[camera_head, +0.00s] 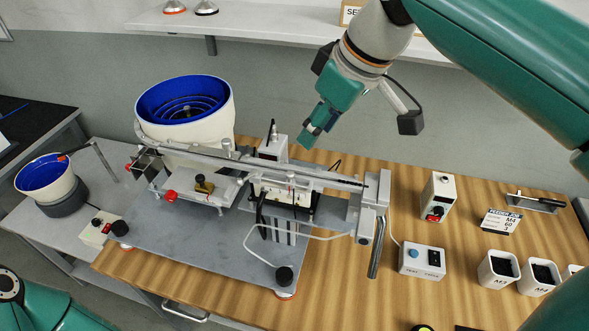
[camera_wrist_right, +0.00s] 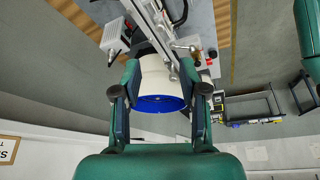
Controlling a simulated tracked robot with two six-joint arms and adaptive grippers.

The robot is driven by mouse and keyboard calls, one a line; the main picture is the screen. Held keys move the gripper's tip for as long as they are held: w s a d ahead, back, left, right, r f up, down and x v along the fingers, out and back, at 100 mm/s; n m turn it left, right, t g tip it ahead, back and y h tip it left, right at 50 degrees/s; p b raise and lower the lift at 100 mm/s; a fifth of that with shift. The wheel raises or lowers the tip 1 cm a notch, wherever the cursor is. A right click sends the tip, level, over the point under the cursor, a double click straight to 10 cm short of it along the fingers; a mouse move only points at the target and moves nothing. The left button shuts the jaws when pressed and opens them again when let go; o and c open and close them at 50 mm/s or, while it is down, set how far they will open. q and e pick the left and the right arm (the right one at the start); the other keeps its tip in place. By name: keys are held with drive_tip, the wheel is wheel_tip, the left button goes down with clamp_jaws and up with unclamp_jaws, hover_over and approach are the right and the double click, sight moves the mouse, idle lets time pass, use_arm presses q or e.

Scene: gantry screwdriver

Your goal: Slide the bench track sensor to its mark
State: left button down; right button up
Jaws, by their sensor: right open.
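A long metal track (camera_head: 330,179) runs from the white bowl feeder with a blue inside (camera_head: 185,110) to the right end of the grey bench plate. Several small fittings sit on or beside it, including a grey post (camera_head: 228,147) near the bowl and a brass and black knob (camera_head: 203,185) in front. I cannot tell for sure which is the sensor, and no mark is clear. My right gripper (camera_head: 318,128) is open and empty, above and behind the track. In the right wrist view its fingers (camera_wrist_right: 158,92) stand apart with the bowl beyond them. My left gripper is not seen.
A grey controller box (camera_head: 272,147) stands behind the track. A tube (camera_head: 300,234) loops in front of it. A white switch box (camera_head: 437,197), a blue-button box (camera_head: 421,262) and labelled bins (camera_head: 497,268) stand on the right. A shelf (camera_head: 270,20) runs along the back wall.

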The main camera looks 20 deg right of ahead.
sight(291, 173)
drive_tip(key=x, duration=1.3)
drive_tip(key=shift+d+f+b, duration=0.1)
drive_tip(key=shift+f+b, duration=0.05)
drive_tip(key=shift+b, duration=0.15)
drive_tip(key=shift+c, duration=0.4)
clamp_jaws()
